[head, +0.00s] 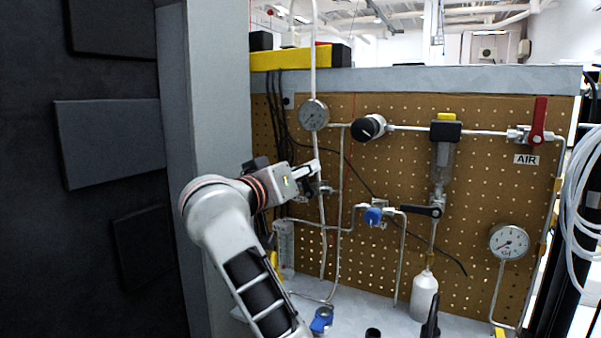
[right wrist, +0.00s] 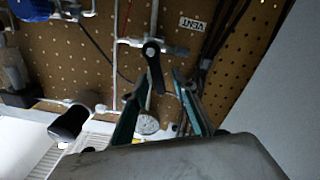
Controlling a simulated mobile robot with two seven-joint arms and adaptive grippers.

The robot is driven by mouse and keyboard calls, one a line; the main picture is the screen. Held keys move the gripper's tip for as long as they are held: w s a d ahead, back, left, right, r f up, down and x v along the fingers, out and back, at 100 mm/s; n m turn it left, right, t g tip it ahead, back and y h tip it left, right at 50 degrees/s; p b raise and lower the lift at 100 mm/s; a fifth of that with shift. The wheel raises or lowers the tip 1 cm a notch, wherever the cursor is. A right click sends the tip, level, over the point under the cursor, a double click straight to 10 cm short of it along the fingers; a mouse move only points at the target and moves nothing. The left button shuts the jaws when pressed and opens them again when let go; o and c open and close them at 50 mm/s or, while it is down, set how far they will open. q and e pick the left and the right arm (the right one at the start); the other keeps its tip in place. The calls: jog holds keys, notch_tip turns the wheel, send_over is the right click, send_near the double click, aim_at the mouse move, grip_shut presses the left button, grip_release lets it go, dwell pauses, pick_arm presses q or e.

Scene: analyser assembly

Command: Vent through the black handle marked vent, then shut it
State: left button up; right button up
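The black vent handle (right wrist: 154,68) shows in the right wrist view on a metal valve in a pipe line. It sits across the valve's pipe, its free end towards my gripper. The white VENT label (right wrist: 192,23) is beside the valve. My right gripper (right wrist: 160,75) is open, with one finger on each side of the handle's free end. I see no clear contact. In the head view my right gripper (head: 309,172) is at the panel's left part, by the valve (head: 325,190), and hides most of the handle. My left gripper is not in view.
Gauge (head: 313,114) is above the gripper. A black knob (head: 366,128), blue knob (head: 373,216), black lever (head: 422,210) and red AIR handle (head: 538,120) are to the right. A grey column (head: 205,90) stands close on the left. Thin tubes run around the valve.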

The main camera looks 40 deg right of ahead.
grip_shut()
jog(key=shift+w, duration=0.1)
jog(key=shift+w+a+f+n, duration=0.15)
jog(key=shift+f+n, duration=0.05)
jog(key=shift+n, duration=0.5)
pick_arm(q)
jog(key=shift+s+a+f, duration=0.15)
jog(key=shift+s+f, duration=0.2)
pick_arm(e)
jog(key=shift+w+a+f+n, duration=0.15)
jog(key=shift+w+f+n, duration=0.4)
jog(key=shift+n, duration=1.45)
jog(key=shift+w+a+f+n, duration=0.2)
jog(key=shift+f+n, duration=0.7)
jog(key=shift+n, duration=1.1)
jog(key=shift+w+a+f+n, duration=0.1)
jog(key=shift+w+f+n, duration=0.45)
jog(key=shift+n, duration=1.45)
jog(key=shift+s+f, duration=0.15)
